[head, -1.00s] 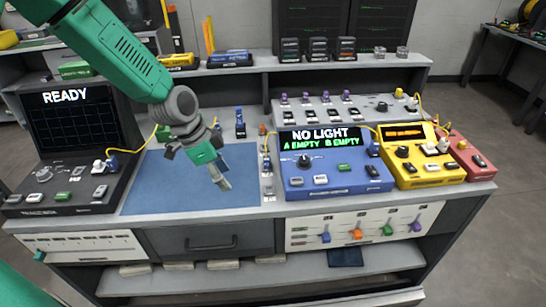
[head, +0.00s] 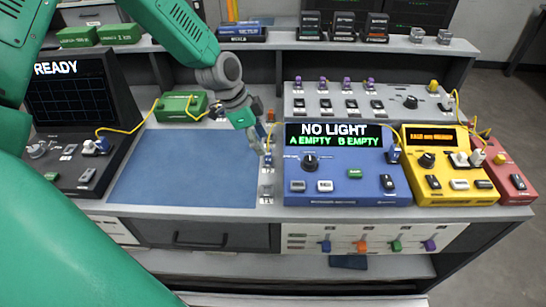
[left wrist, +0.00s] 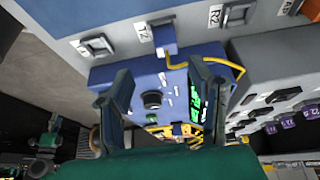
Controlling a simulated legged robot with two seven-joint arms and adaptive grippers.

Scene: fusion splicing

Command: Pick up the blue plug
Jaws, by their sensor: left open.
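A small blue plug (head: 268,158) stands in the narrow grey strip between the blue mat and the blue meter box. In the left wrist view the blue plug (left wrist: 164,38) sits by the T2 label, with a yellow cable beside it. My left gripper (head: 256,138) is just above and left of this plug, pointing down. In the left wrist view its two fingers (left wrist: 158,80) are apart with nothing held between them, and the plug shows beyond their tips. Other blue plugs sit at the left console (head: 101,145) and the meter box's right side (head: 393,154). My right gripper does not show.
The blue meter box (head: 345,187) reads "NO LIGHT", with a yellow box (head: 455,188) to its right. A green box (head: 182,106) with a yellow cable stands behind the blue mat (head: 185,175). The mat is clear.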

